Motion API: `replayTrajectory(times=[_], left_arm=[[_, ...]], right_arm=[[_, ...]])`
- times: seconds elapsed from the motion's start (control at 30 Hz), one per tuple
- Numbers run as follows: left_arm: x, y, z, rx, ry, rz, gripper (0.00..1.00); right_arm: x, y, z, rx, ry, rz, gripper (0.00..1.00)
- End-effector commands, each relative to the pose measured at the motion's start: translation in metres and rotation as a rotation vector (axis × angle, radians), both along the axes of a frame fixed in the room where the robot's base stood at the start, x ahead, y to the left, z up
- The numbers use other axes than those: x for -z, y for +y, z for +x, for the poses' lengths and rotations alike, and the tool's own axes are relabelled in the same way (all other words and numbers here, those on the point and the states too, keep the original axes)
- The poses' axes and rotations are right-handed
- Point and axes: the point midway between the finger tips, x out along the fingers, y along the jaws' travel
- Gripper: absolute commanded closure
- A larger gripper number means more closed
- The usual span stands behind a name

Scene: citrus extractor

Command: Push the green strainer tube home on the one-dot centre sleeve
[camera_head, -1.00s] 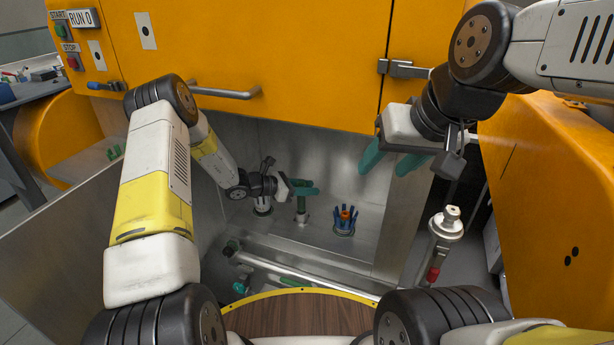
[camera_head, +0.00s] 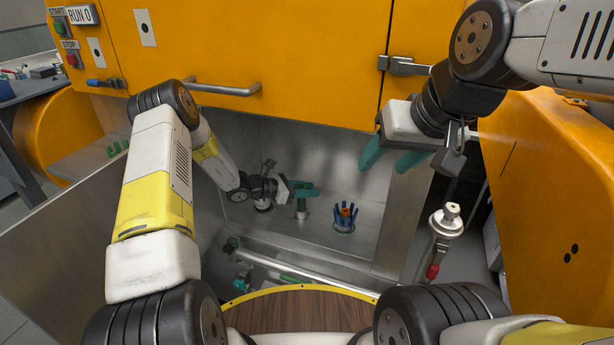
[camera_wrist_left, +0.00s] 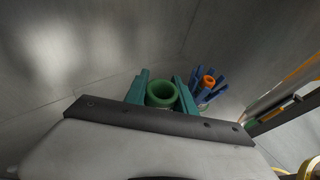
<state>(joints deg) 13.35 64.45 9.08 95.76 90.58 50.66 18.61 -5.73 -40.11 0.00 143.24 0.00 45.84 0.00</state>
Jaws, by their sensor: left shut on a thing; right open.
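The green strainer tube (camera_head: 301,204) stands upright inside the metal bay of the machine. My left gripper (camera_head: 303,190) is shut around its upper part. In the left wrist view the tube's open green ring (camera_wrist_left: 162,94) shows between the two teal fingers. A pale metal sleeve (camera_head: 301,215) shows just under the tube's lower end; the tube looks lined up over it, but I cannot tell how deep it sits. Dots on the sleeve are too small to make out. My right gripper (camera_head: 392,158) is open and empty, high at the right of the bay.
A blue pronged cup with an orange centre (camera_head: 344,217) stands right of the tube. A metal bar (camera_head: 305,276) crosses the front of the bay, behind a round wooden top (camera_head: 300,310). The yellow door with a handle (camera_head: 225,91) overhangs above. A red-and-metal fitting (camera_head: 440,235) is at right.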

Motion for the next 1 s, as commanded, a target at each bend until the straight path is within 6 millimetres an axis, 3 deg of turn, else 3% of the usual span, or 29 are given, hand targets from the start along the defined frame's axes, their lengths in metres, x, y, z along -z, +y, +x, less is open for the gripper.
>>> replayTrajectory(times=[1.0], left_arm=[[0.026,0.0,0.0,0.0,0.0,0.0,1.0]], right_arm=[[0.0,0.0,0.0,0.0,0.0,0.0,0.47]])
